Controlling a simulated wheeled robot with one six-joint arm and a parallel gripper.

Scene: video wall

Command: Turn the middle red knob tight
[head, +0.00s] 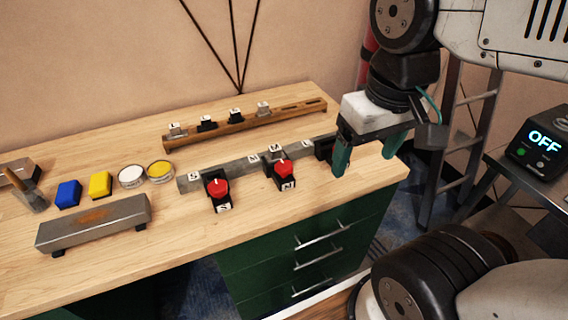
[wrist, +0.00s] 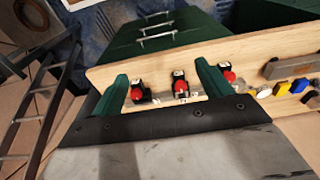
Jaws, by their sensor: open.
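The middle red knob (head: 284,168) sits on a black block on the grey rail along the bench's front edge. It also shows in the wrist view (wrist: 181,86), between my fingers and nearer the right one. Another red knob (head: 217,187) is to its left in the head view. A third red knob (wrist: 138,92) shows in the wrist view beside my left finger; in the head view my gripper hides it. My gripper (head: 364,162) is open and empty, with teal fingers, at the right end of the rail, apart from the middle knob.
A wooden rack (head: 246,124) with several small clamps stands behind the rail. A grey metal bar (head: 93,224), blue and yellow blocks and two round tins are at the left. A ladder (head: 468,146) and a device showing OFF (head: 541,142) are at the right.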

